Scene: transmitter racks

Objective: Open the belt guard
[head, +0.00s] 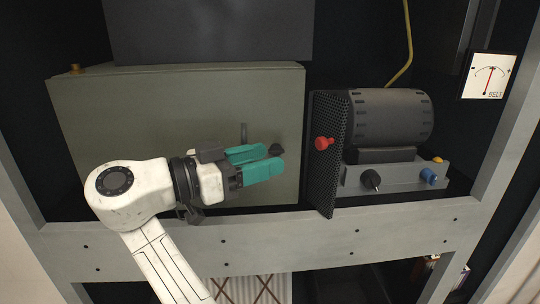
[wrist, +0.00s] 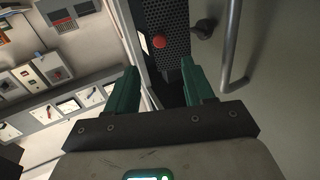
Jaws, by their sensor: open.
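The belt guard (head: 332,185) is a black perforated panel standing upright at the left side of the grey motor. A red knob (head: 324,143) sticks out from its face. In the wrist view the guard (wrist: 175,45) and its red knob (wrist: 159,41) show ahead of the fingers, near the top. My gripper (head: 274,158) has two teal fingers, open with nothing between them. It is left of the guard and the red knob, apart from both, in front of the grey-green cabinet. The wrist view shows the gap between the fingertips (wrist: 158,80). The space behind the guard is mostly hidden.
The grey-green cabinet (head: 120,120) has a bar handle (head: 243,132) and a black knob (head: 276,150) close to my fingers. The motor (head: 393,115) sits above a control box (head: 405,176). A BELT gauge (head: 488,76) is at right. A grey rack rail (head: 300,240) runs below.

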